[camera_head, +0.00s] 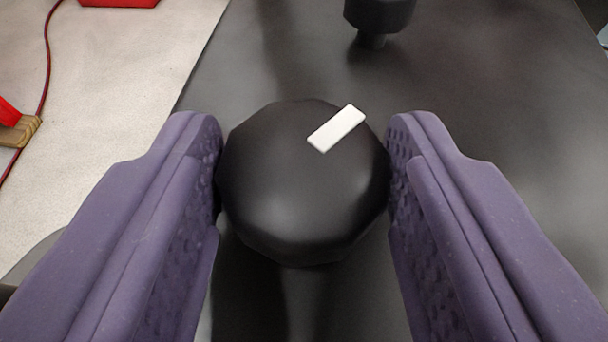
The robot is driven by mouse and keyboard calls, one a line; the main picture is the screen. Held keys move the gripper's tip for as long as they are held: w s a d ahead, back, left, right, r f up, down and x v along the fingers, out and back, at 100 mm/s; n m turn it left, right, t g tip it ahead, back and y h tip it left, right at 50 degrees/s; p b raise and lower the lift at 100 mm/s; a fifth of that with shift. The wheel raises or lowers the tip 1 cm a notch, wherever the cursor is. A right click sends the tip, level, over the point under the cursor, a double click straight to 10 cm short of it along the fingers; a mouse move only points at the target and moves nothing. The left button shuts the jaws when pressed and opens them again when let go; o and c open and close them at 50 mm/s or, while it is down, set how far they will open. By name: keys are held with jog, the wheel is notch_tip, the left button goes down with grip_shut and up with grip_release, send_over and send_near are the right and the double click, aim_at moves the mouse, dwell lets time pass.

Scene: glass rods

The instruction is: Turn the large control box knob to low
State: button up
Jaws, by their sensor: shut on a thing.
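The large black knob (290,205) is in the middle of the view, on the dark face of the control box (500,90). It is round and faceted, with a white pointer mark (336,128) near its edge at the upper right, slanting up to the right. My gripper (304,170) has its two purple, dimpled fingers on the left and right sides of the knob, shut on it. No setting labels such as low show around the knob. The knob's underside is hidden.
A smaller black knob (378,14) stands on the box at the top, partly cut off. A pale surface (120,80) lies to the left, with a red cable (46,75), a red object (118,2) at the top and a wooden piece with red (20,128) at the left edge.

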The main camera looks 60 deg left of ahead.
jog(key=n+g, duration=0.2)
jog(key=n+g+y, duration=0.1)
jog(key=g, duration=0.1)
jog(key=shift+w+f+n, duration=0.1)
jog(key=shift+w+n, duration=0.2)
jog(key=shift+w+n+g+b, duration=0.15)
jog(key=shift+n+g+b, duration=0.8)
jog(key=shift+n+g, duration=1.05)
jog(key=shift+g, duration=0.3)
jog(key=o, duration=1)
jog(key=shift+o, duration=0.2)
jog(key=shift+m, duration=0.3)
